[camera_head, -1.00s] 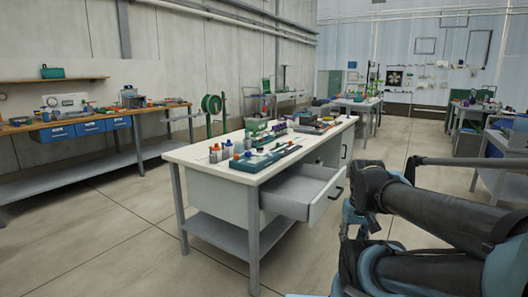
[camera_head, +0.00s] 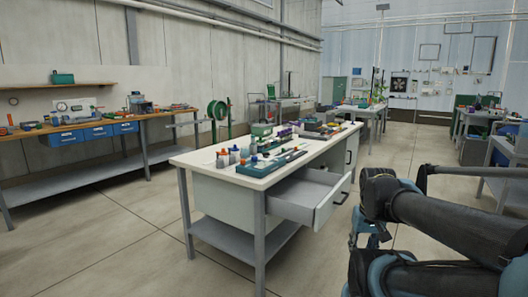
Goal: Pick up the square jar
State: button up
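I cannot make out a square jar for certain; the things on the table are too small to tell. Several small bottles (camera_head: 234,156) with grey, blue and orange caps stand near the front left of the white-topped table (camera_head: 205,162). A teal tray (camera_head: 262,166) lies to their right with small items on it. My dark arm fills the lower right, well apart from the tabletop. A small blue part, perhaps my gripper (camera_head: 373,232), shows partly behind the arm; its fingers are hidden.
An open drawer (camera_head: 308,194) juts out from the table's right side, towards my arm. A long workbench (camera_head: 85,126) with blue bins stands along the left wall. Other tables (camera_head: 372,112) stand at the back and right. The floor (camera_head: 115,245) at the front left is clear.

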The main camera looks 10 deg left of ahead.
aim_at(260, 146)
jog(key=k, duration=0.4)
jog(key=u, duration=2.45)
jog(key=i, duration=1.9)
jog(key=z, duration=2.25)
